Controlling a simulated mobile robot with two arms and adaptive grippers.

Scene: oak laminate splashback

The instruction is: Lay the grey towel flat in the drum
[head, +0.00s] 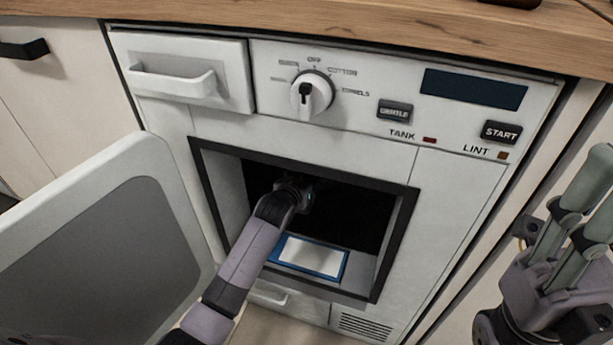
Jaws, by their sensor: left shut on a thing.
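The dryer's drum opening (399,245) is a dark square hole with a black frame in the white front. My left arm reaches into it, and my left gripper (305,196) is inside the opening. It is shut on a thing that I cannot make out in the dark. No grey towel can be made out. A flat white panel with a blue rim (311,256) lies at the bottom of the opening, partly behind my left arm. My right gripper (590,215) is at the right edge, outside the dryer, with its fingers apart and nothing seen between them.
The dryer door (95,250) stands open at the left. Above the opening are a drawer handle (175,82), a dial (312,93), a dark display (473,89) and a START button (501,132). A wooden counter (330,30) runs across the top.

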